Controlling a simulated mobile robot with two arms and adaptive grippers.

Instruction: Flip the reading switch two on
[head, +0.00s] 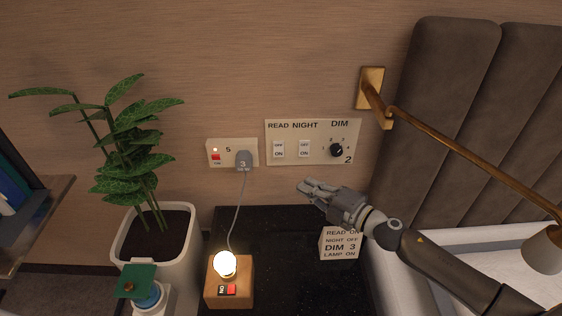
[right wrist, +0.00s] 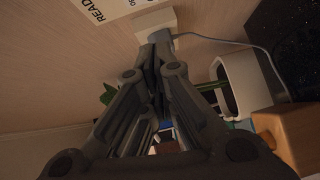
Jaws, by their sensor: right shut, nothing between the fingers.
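The cream wall panel marked 2 (head: 315,157) carries two rocker switches and a black dim knob (head: 336,150). The read switch (head: 279,149) is at its left, under the word READ, with OFF on top and ON below. Which half is pressed in is too small to tell. The night switch (head: 304,148) is just right of it. My right gripper (head: 304,187) is shut and empty, below the panel and apart from the switches in the head view. In the right wrist view its fingers (right wrist: 157,50) are together; only the panel's READ corner (right wrist: 113,8) shows there. My left gripper is not in view.
A socket plate marked 5 (head: 216,146) holds a grey plug (head: 243,160). Its cord runs to a lit lamp (head: 225,265) on the black tabletop (head: 290,260). A potted plant (head: 165,240) stands left. A text card (head: 340,244) stands under my right gripper. A brass arm (head: 460,145) juts out right.

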